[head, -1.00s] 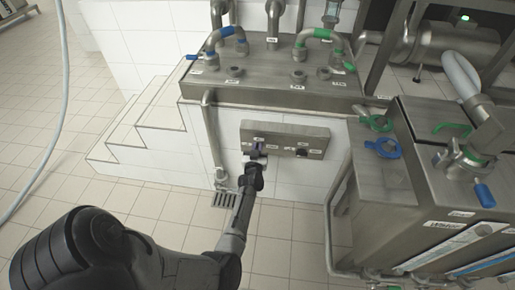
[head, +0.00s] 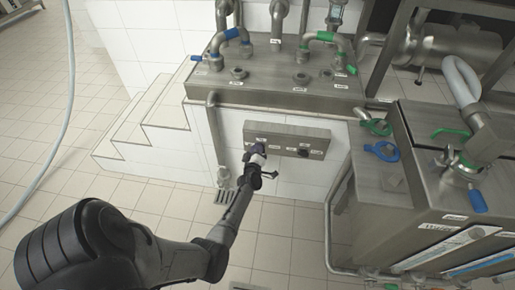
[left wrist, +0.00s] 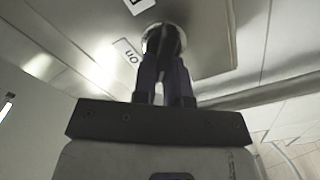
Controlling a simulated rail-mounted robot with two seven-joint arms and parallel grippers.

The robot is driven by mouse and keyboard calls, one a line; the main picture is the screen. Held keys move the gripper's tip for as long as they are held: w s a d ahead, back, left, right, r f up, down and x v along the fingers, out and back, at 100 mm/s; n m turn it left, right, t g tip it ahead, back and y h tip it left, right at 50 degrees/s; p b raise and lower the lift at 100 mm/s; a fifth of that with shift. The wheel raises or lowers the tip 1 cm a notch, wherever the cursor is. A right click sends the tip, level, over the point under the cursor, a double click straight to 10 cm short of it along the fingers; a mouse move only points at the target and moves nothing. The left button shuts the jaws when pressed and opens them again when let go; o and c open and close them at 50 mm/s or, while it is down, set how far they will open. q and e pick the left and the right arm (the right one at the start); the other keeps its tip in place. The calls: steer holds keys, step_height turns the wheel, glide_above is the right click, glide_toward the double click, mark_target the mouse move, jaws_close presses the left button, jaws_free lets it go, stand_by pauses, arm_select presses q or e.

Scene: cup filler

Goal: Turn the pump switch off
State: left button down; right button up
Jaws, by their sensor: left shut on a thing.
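A steel switch panel (head: 287,133) is mounted on the white tiled wall below the steel counter. My left gripper (head: 258,149) is at the left part of this panel. In the left wrist view, its two dark fingers (left wrist: 165,72) are shut on a dark rotary switch knob (left wrist: 163,40) with a shiny round collar. An "ON" label shows upside down beside the knob. The fingers hide most of this switch in the head view. A second dark knob (head: 303,152) is on the right part of the panel, free of the gripper. My right gripper is not in view.
A steel counter (head: 270,90) with pipes and blue and green valve handles is above the panel. White tiled steps (head: 150,125) are to the left. A large steel tank unit (head: 385,190) stands close on the right.

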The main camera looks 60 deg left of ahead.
arm_select(q)
steer(key=n, duration=0.3)
steer(key=shift+s+a+f+n, duration=0.1)
steer(key=shift+s+f+n, duration=0.05)
steer(key=shift+f+n, duration=0.15)
steer(key=shift+f+n+b, duration=0.15)
steer(key=shift+n+b, duration=0.2)
steer(key=shift+n, duration=0.6)
steer(key=shift+f+n+b, duration=0.1)
steer(key=shift+n+b, duration=0.2)
steer(key=shift+n, duration=0.65)
steer(key=c, duration=1.2)
jaws_free()
steer(key=shift+o, duration=0.2)
steer(key=p+v, duration=0.4)
steer(key=v, duration=1)
